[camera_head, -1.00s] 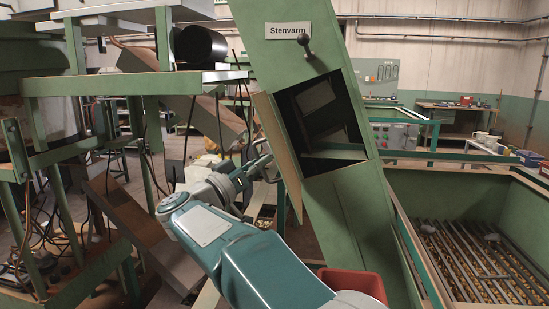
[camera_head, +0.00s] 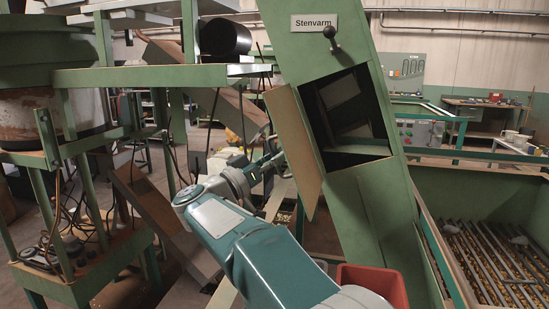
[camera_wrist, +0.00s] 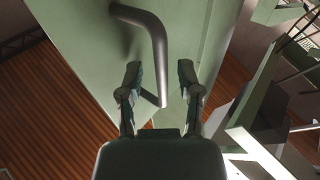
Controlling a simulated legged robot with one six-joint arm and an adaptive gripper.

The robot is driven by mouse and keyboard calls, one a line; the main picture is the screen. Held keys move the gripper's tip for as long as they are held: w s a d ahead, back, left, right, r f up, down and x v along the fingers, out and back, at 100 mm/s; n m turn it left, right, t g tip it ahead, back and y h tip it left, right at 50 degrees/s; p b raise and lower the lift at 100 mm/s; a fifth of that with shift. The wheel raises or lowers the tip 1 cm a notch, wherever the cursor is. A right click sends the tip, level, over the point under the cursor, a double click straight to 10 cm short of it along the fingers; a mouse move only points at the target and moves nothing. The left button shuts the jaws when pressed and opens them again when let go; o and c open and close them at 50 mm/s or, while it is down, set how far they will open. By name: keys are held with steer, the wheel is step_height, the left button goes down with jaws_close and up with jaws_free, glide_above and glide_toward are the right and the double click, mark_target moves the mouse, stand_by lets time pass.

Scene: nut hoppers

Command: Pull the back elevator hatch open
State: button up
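The green slanted elevator shaft (camera_head: 385,215) labelled "Stenvarm" has a dark square opening in its front. Its hatch door (camera_head: 293,150) stands swung out to the left of the opening, showing its tan inner face. My gripper (camera_head: 274,155) is left of the door, at its outer side, partly hidden behind it in the head view. In the wrist view my gripper (camera_wrist: 160,75) is open. A dark bent handle (camera_wrist: 157,35) on the pale green panel (camera_wrist: 85,35) reaches down between the two fingers, with gaps visible on both sides.
A small lever with a dark knob (camera_head: 330,32) sits above the opening. A red bin (camera_head: 372,284) stands at the shaft's foot. A green hopper with a grate (camera_head: 490,255) lies to the right. Green framework (camera_head: 150,76) with a black cylinder stands at left.

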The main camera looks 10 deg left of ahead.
steer(key=v, duration=1.2)
steer(key=shift+f, duration=0.15)
